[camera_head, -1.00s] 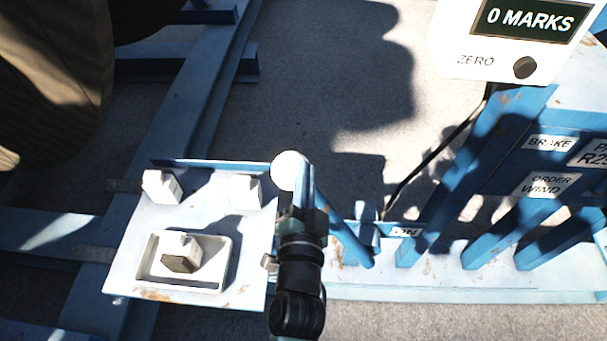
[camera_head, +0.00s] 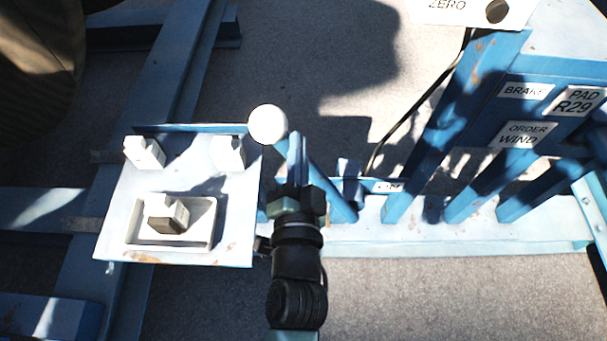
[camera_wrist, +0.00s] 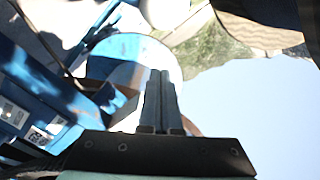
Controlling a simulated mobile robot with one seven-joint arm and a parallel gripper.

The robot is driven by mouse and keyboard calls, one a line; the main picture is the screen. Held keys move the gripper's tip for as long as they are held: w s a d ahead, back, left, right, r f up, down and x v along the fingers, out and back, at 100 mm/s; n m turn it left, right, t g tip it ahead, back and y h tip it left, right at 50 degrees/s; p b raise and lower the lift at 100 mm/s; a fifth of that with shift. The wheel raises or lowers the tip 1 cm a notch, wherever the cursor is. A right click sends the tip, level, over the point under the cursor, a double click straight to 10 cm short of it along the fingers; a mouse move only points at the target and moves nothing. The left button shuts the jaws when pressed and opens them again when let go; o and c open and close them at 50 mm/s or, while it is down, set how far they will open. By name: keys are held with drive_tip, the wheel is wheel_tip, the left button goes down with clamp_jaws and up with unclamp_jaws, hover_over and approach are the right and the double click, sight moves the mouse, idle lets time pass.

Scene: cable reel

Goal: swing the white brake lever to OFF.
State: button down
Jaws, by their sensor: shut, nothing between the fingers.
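The brake lever's white ball knob (camera_head: 268,124) shows in the head view, just beyond the upper right corner of a pale panel. A slanted blue bar (camera_head: 335,190), seemingly the lever's arm, runs down right from near it and is partly hidden by my gripper. My gripper (camera_head: 297,148) is shut and empty, its fingertips just right of the knob in the picture; whether they touch the lever I cannot tell. In the wrist view the shut fingers (camera_wrist: 160,95) hold nothing. A small plate (camera_head: 388,187), its lettering now hard to read, lies right of the bar's foot.
The pale panel (camera_head: 115,225) bears two white blocks (camera_head: 145,153) and a tray (camera_head: 217,225) with another block. Blue posts (camera_head: 440,140) and a cabinet with a BRAKE label (camera_head: 525,91) stand on the right. A black cable (camera_head: 425,100) hangs behind. Concrete floor lies beyond.

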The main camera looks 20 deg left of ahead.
drive_tip(key=shift+b+v, duration=0.6)
drive_tip(key=shift+v, duration=1.65)
drive_tip(key=shift+d+r, duration=0.15)
drive_tip(key=shift+d, duration=0.05)
drive_tip(key=w+d+r+n+t, duration=0.1)
drive_tip(key=w+r+n+t, duration=0.15)
drive_tip(key=r, duration=0.75)
drive_tip(key=w+d+r+n+t, duration=0.15)
drive_tip(key=w+r, duration=0.25)
drive_tip(key=r, duration=0.7)
drive_tip(key=s+d+r+t+h, duration=0.2)
drive_tip(key=r, duration=0.6)
drive_tip(key=s+d+r+n+t+h, duration=0.1)
drive_tip(key=s+d+r+t+h, duration=0.1)
drive_tip(key=r, duration=0.6)
drive_tip(key=s+d+r+t+h, duration=0.1)
drive_tip(key=s+d+r+t, duration=0.1)
drive_tip(key=r, duration=0.6)
drive_tip(key=shift+s+d+t+h, duration=0.2)
drive_tip(key=shift+d+t+h, duration=0.15)
drive_tip(key=shift+d, duration=0.25)
